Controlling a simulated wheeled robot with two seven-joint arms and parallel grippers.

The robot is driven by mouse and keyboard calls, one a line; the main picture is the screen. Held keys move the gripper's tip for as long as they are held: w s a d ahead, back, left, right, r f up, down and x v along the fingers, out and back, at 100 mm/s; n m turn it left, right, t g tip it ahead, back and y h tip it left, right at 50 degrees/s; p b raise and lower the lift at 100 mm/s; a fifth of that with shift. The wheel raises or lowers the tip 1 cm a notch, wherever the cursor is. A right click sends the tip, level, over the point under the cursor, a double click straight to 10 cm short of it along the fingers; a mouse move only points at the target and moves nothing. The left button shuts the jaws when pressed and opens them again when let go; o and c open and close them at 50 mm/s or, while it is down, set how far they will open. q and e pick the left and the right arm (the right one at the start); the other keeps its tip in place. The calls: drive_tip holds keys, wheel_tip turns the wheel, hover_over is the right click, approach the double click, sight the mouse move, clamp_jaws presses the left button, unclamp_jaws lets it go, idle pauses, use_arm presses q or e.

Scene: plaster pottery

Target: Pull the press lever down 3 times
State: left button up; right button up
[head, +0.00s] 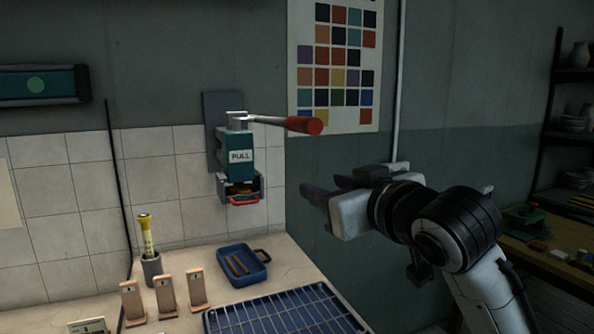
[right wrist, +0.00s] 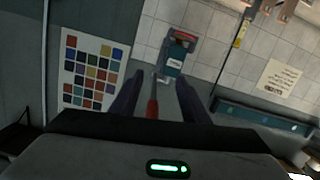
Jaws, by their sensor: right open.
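The press (head: 236,155) is a teal wall-mounted box marked PULL. Its lever (head: 305,125) has a metal rod and a red grip, and sticks out to the right, roughly level with a slight downward slope. My right gripper (head: 318,193) is open and empty, below and a little right of the red grip, apart from it in the head view. In the right wrist view the press (right wrist: 175,55) is ahead, and the red lever grip (right wrist: 152,108) shows between the two dark fingers. My left gripper is not in view.
Below the press, a table holds a blue tray (head: 240,281), a dark wire rack (head: 290,315), several small wooden stands (head: 166,295) and a grey cup (head: 151,271) with a yellow tool. A colour chart (head: 337,65) hangs on the wall. The space around the lever is clear.

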sight(319, 129)
drive_tip(key=shift+n+t+y, duration=0.4)
drive_tip(key=shift+t+y, duration=0.1)
drive_tip(key=shift+t, duration=0.2)
drive_tip(key=r, duration=0.5)
drive_tip(key=a+r, duration=0.1)
drive_tip(key=r, duration=0.2)
drive_tip(key=shift+s+r, duration=0.15)
drive_tip(key=shift+r, duration=0.2)
drive_tip(key=shift+a+r, duration=0.15)
drive_tip(key=shift+r, duration=0.1)
drive_tip(key=p+x, duration=0.2)
drive_tip(key=x, duration=0.6)
drive_tip(key=shift+w, duration=0.3)
drive_tip(key=shift+x, duration=0.8)
drive_tip(key=shift+c, duration=0.3)
drive_tip(key=shift+f, duration=0.1)
clamp_jaws()
